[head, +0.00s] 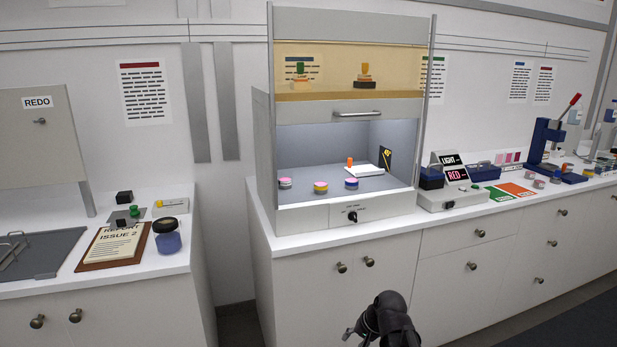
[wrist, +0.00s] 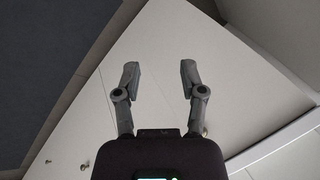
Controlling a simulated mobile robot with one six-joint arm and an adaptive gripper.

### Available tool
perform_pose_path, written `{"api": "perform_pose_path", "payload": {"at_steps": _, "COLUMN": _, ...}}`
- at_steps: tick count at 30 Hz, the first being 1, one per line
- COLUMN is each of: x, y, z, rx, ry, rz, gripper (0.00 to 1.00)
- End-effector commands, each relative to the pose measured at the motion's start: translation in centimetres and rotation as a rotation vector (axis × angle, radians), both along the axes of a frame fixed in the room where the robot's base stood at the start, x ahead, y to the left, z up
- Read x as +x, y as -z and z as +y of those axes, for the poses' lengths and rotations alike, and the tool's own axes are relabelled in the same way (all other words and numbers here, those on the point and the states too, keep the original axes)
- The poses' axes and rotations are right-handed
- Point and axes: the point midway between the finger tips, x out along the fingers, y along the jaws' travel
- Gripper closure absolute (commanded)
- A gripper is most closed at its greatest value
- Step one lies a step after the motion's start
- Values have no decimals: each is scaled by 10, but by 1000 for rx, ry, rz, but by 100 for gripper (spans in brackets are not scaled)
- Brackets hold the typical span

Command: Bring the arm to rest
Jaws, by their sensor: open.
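My gripper (wrist: 159,82) shows in the wrist view with its two fingers apart and nothing between them. Behind the fingers are white cabinet fronts and dark floor. In the head view my black arm (head: 388,318) is at the bottom, right of centre, in front of the cabinet doors and below the counter top. There the gripper (head: 347,333) is seen only in part, at the lower left of the arm. It touches nothing that I can see.
A fume hood (head: 345,215) with several small jars stands on the counter. A light box (head: 455,190) and a blue press (head: 545,140) are to its right. A left counter holds a clipboard (head: 115,245) and a blue jar (head: 167,240). A gap separates the counters.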

Motion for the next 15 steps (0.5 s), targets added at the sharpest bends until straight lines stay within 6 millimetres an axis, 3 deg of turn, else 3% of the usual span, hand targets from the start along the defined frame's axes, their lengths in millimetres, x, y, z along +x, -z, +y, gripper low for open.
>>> {"api": "perform_pose_path", "payload": {"at_steps": 3, "x": -30, "y": 9, "z": -11, "rx": -128, "ry": -114, "rz": 52, "gripper": 47}}
{"api": "perform_pose_path", "payload": {"at_steps": 15, "x": -87, "y": 19, "z": -43, "rx": -380, "ry": -345, "rz": 196, "gripper": 47}}
